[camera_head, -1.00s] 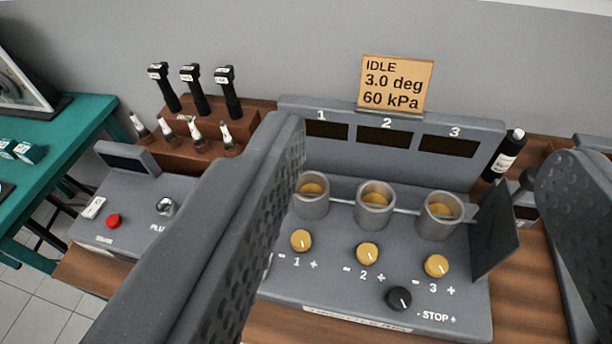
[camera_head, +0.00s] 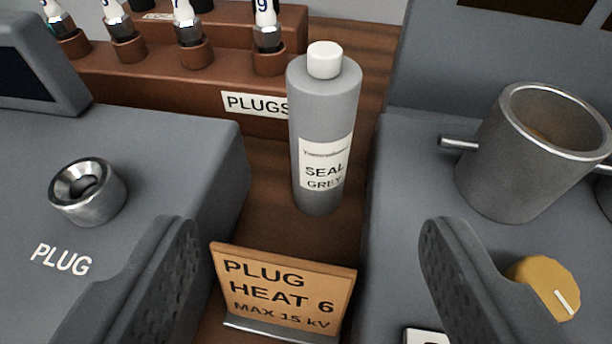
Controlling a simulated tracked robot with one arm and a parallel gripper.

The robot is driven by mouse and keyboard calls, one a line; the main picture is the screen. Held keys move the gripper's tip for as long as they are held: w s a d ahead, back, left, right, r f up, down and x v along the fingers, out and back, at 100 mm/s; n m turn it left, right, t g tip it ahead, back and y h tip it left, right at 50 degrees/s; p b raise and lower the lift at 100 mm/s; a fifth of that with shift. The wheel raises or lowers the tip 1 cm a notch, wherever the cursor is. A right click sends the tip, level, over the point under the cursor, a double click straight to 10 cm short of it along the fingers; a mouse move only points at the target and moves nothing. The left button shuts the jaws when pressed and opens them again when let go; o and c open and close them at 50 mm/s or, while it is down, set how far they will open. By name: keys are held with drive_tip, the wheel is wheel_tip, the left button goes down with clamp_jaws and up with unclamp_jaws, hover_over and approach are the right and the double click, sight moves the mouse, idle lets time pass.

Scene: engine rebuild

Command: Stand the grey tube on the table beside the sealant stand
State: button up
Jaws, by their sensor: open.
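The grey tube (camera_head: 320,125) is a grey bottle with a white cap and a label reading "SEAL GREY". It stands upright on the wooden surface (camera_head: 262,205), in the gap between two grey machines. My gripper (camera_head: 308,228) is open and empty. Its two fingers are wide apart at the lower part of the view, one to the left and one to the right of the tube's line. The tube appears beyond the fingertips, untouched. I see no sealant stand in this view.
A card reading "PLUG HEAT 6" (camera_head: 283,290) stands in front of the tube. The plug machine (camera_head: 150,140) is left, and a machine with a metal cup (camera_head: 520,165) and yellow knob (camera_head: 545,285) is right. A brown plug rack (camera_head: 180,85) is behind the tube.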

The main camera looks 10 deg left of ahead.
sight(324, 118)
drive_tip(key=x, duration=0.7)
drive_tip(key=shift+f, duration=0.1)
drive_tip(key=shift+w+d+r+b+x, duration=0.1)
drive_tip(key=shift+r+x, duration=0.05)
drive_tip(key=shift+x, duration=0.8)
drive_tip(key=shift+w+d+r+b+x, duration=0.1)
drive_tip(key=shift+d+x, duration=0.05)
drive_tip(key=shift+x, duration=0.75)
drive_tip(key=shift+d+r+b+x, duration=0.1)
drive_tip(key=shift+r+x, duration=0.05)
drive_tip(key=shift+x, duration=0.8)
drive_tip(key=shift+w+a+f, duration=0.1)
drive_tip(key=shift+w+f, duration=0.15)
drive_tip(key=shift+w, duration=0.15)
drive_tip(key=c, duration=1.3)
drive_tip(key=shift+r, duration=0.15)
